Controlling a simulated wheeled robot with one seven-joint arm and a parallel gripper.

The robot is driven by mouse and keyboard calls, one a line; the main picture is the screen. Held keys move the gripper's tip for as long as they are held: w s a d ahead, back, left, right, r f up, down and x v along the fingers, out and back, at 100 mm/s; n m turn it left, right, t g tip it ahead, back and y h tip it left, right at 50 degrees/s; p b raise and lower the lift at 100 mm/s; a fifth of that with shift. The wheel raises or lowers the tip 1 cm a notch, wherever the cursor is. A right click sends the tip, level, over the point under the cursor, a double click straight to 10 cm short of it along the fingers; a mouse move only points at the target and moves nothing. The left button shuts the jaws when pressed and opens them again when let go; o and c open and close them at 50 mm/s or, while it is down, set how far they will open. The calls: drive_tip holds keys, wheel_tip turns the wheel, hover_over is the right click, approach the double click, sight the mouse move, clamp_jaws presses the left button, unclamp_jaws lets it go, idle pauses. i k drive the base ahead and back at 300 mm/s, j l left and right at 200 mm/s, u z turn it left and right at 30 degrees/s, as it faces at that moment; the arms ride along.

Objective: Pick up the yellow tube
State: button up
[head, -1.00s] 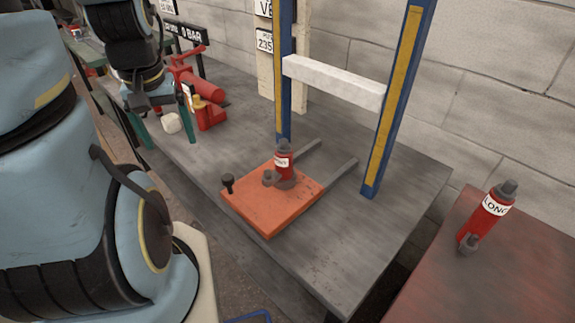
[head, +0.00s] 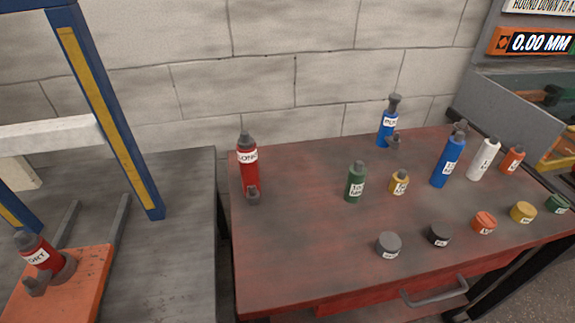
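A short yellow tube (head: 399,186) with a grey cap and a white label stands upright on the red tabletop (head: 300,235), just right of a taller green tube (head: 355,190). A low, squat yellow piece (head: 523,212) with a label sits farther right near the front edge of the same table. My gripper is not in view.
A red tube (head: 249,180) stands at the table's left. Blue tubes (head: 447,165), a white one (head: 482,162) and an orange one (head: 512,160) stand right and behind. Low pieces line the front. A grey bench with a blue frame post (head: 105,120) is left.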

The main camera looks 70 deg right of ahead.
sight(398, 183)
drive_tip(key=k+j, duration=0.2)
drive_tip(key=k+j+z, duration=0.15)
drive_tip(key=k, duration=0.25)
drive_tip(key=k+l+z, duration=0.35)
drive_tip(key=k+l, duration=0.5)
drive_tip(key=l, duration=0.15)
drive_tip(key=l+z, duration=0.15)
drive_tip(key=l, duration=0.8)
drive_tip(key=i, duration=0.05)
